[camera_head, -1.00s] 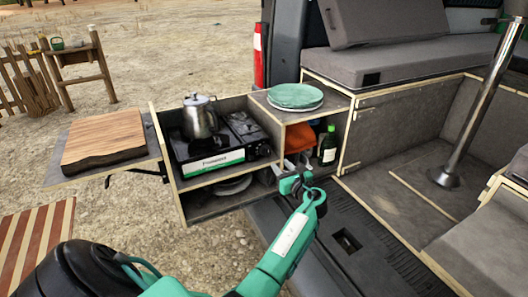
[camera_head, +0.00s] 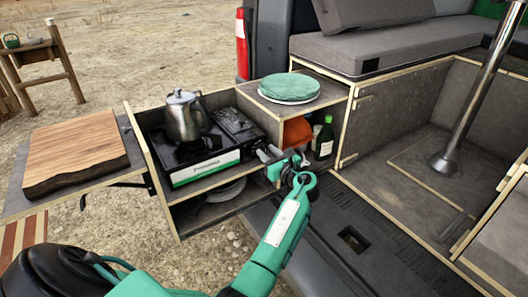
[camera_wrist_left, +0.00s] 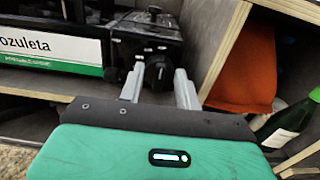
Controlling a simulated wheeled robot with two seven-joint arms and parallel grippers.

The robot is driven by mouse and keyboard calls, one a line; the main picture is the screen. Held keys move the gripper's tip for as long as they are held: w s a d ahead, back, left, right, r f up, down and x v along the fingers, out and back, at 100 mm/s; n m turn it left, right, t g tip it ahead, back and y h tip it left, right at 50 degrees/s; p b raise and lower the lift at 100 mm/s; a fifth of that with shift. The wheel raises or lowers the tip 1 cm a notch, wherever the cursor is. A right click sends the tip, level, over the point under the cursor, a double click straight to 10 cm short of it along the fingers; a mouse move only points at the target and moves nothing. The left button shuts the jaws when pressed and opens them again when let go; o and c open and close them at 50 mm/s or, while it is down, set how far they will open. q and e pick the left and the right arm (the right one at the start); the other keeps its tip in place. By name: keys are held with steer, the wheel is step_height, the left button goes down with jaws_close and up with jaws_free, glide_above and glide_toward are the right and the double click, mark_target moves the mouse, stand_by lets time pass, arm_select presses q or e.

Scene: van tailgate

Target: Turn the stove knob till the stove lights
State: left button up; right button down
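The black camping stove (camera_head: 206,167) with a white and green front label stands in the pull-out kitchen box. A metal kettle (camera_head: 185,117) stands on it. My left gripper (camera_head: 266,156) is in front of the stove's right end. Contact cannot be told. No flame is visible. My right gripper is not in view.
A wooden board (camera_head: 75,153) lies on the left side shelf. Green plates (camera_head: 290,88) sit on the cabinet top. An orange cloth bundle (camera_head: 297,131) and a green bottle (camera_head: 325,140) stand in the compartment right of my gripper. A wooden divider (camera_wrist_left: 224,50) is close on the right.

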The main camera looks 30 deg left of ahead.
arm_select(q)
jaws_close()
